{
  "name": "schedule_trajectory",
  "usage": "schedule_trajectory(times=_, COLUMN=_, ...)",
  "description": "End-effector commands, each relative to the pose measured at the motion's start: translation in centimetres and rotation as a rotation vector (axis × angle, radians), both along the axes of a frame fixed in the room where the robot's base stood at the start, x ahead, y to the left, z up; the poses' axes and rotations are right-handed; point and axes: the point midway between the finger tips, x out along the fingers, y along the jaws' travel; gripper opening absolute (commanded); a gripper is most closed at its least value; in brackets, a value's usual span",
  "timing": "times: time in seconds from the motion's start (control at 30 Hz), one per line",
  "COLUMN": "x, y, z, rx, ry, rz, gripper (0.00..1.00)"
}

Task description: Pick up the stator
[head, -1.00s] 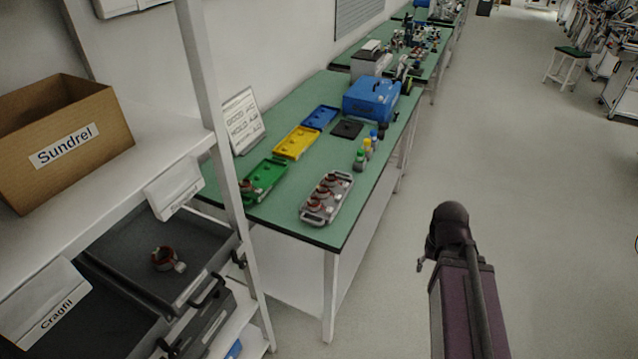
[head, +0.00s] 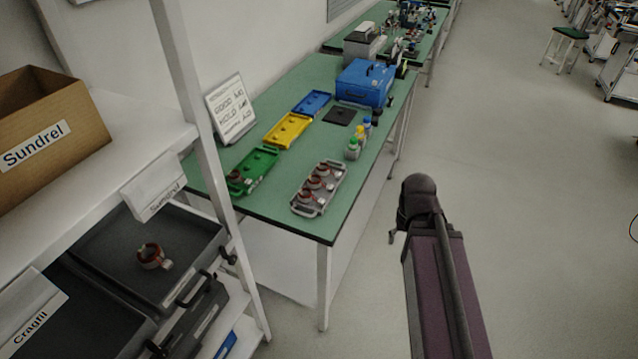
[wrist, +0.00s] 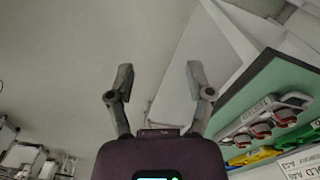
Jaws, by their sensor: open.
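Several red-brown ring-shaped stators show in the head view. One stator (head: 151,256) lies alone in a dark grey drawer (head: 95,238) on the shelf at lower left. A few more stators (head: 317,183) sit in a grey tray (head: 300,211) on the green table, and another (head: 235,176) is at the near end of the green tray (head: 254,172). In the wrist view my gripper (wrist: 157,80) is open with nothing between its fingers. The table's tray of stators (wrist: 262,130) is to its right, apart from it.
A white shelf post (head: 205,130) stands between the drawer and the green table (head: 230,200). A cardboard box (head: 60,170) sits on the upper shelf. Yellow and blue trays, bottles and a blue case (head: 365,84) are on the table.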

Motion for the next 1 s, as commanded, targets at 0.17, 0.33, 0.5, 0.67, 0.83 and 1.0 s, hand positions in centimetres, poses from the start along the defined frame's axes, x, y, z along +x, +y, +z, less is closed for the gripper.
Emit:
schedule_trajectory(times=0.17, x=0.7, y=0.5, z=-0.5, rx=0.029, ry=-0.007, rz=-0.043, gripper=0.85)
schedule_trajectory(times=0.33, x=2.4, y=2.4, z=-1.4, rx=0.118, ry=-0.017, rz=-0.168, gripper=0.85)
schedule_trajectory(times=0.5, x=5.3, y=4.7, z=-2.6, rx=0.272, ry=-0.011, rz=-0.394, gripper=0.85)
schedule_trajectory(times=0.67, x=8.6, y=7.1, z=-3.2, rx=0.454, ry=0.036, rz=-0.656, gripper=0.85)
schedule_trajectory(times=0.83, x=12.2, y=9.3, z=-3.3, rx=0.645, ry=0.139, rz=-0.934, gripper=0.85)
schedule_trajectory(times=1.0, x=15.7, y=11.1, z=-2.8, rx=0.826, ry=0.297, rz=-1.202, gripper=0.85)
